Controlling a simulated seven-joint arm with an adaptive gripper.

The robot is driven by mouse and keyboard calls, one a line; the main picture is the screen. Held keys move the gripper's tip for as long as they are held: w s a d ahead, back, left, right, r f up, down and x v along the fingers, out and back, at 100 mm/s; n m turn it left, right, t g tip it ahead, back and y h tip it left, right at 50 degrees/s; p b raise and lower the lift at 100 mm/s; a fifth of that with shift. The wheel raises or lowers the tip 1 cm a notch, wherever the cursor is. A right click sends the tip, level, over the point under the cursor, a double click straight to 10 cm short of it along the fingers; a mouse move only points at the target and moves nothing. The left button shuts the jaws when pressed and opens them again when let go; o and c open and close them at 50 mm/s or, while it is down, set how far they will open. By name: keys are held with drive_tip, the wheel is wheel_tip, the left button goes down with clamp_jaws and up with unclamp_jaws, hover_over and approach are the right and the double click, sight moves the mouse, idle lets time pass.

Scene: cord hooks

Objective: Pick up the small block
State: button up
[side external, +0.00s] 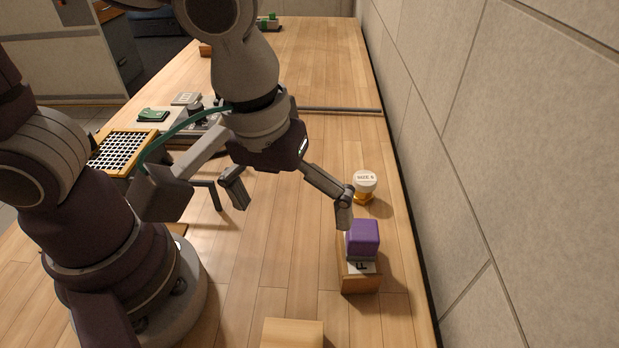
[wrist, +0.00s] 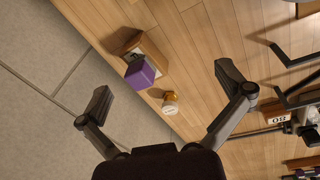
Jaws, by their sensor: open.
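A small purple block (side external: 362,238) sits on top of a wooden stand (side external: 360,279) with a white label, near the wall on the right. In the wrist view the purple block (wrist: 141,74) shows above and between the fingers, on its brown stand (wrist: 150,47). My gripper (side external: 290,200) is open and empty, with its fingers wide apart. In the side view one fingertip is just above and left of the block; I cannot tell whether they touch. In the wrist view my gripper (wrist: 166,88) has the block between the lines of its fingers, clear of both.
A white-capped jar (side external: 364,185) with an amber base stands behind the block. A light wooden box (side external: 292,334) lies at the front. Dark hooks (side external: 208,192), a yellow-framed grid (side external: 122,152) and a grey bar (side external: 340,109) stand left and behind. The wall (side external: 520,150) bounds the right.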

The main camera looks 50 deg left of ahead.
sight(292, 339)
drive_tip(key=s+d+f+n, duration=0.1)
drive_tip(key=d, duration=0.1)
drive_tip(key=s+d+f+n+g, duration=0.1)
drive_tip(key=s+f, duration=0.1)
drive_tip(key=s+d+f, duration=0.1)
drive_tip(key=s+d, duration=0.1)
drive_tip(key=shift+d+f+n+g+y, duration=0.25)
drive_tip(key=shift+d+n+g+y, duration=0.05)
drive_tip(key=shift+d+n+y, duration=0.1)
drive_tip(key=f, duration=1)
drive_tip(key=shift+w+a, duration=0.1)
drive_tip(key=shift+a, duration=0.25)
drive_tip(key=c, duration=1.1)
